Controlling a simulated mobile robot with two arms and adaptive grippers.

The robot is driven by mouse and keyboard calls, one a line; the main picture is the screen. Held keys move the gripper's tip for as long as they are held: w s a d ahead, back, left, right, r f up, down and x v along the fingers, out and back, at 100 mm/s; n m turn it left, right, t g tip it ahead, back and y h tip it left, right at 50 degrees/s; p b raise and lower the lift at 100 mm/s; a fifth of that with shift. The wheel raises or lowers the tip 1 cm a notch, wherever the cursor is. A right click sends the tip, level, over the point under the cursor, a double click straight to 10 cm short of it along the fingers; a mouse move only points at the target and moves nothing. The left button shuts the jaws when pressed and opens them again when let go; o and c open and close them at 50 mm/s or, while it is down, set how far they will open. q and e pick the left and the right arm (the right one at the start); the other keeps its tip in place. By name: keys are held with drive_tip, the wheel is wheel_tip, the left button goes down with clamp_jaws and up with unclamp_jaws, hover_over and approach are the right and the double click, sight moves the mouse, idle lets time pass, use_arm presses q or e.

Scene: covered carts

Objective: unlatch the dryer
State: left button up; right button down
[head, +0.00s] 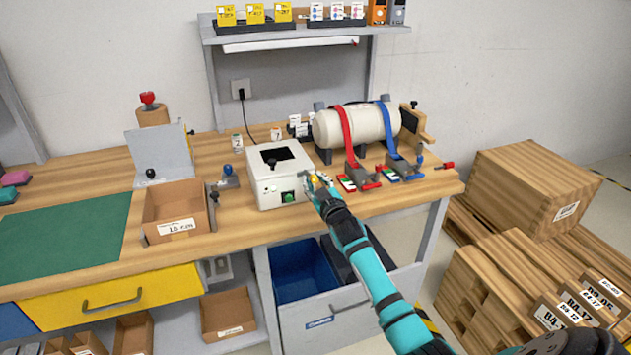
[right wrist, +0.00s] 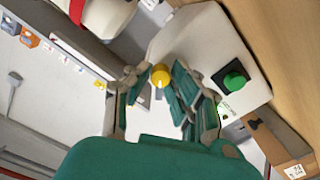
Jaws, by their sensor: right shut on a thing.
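The dryer, a white box (head: 263,190) with a dark window and a black knob on its lid, stands on the workbench. A green button (head: 288,197) is on its front; it also shows in the right wrist view (right wrist: 235,82). A yellow knob (right wrist: 160,75) is at the dryer's right side; it shows small in the head view (head: 314,178). My right gripper (head: 316,184) is at that side, its fingers (right wrist: 161,84) shut on the yellow knob. The fingers partly hide the knob's stem. My left gripper is not in view.
A white tank (head: 357,125) with red and blue straps stands behind, right of the dryer. A cardboard bin (head: 176,208), a lever with a blue knob (head: 228,175) and a green mat (head: 65,240) are to the left. Wooden crates (head: 530,185) stand on the floor at right.

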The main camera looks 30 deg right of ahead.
drive_tip(key=m+p, duration=0.1)
drive_tip(key=m, duration=0.3)
drive_tip(key=shift+m+p, duration=0.35)
drive_tip(key=shift+m, duration=1.25)
drive_tip(key=c, duration=1.2)
unclamp_jaws()
drive_tip(key=v, duration=1.2)
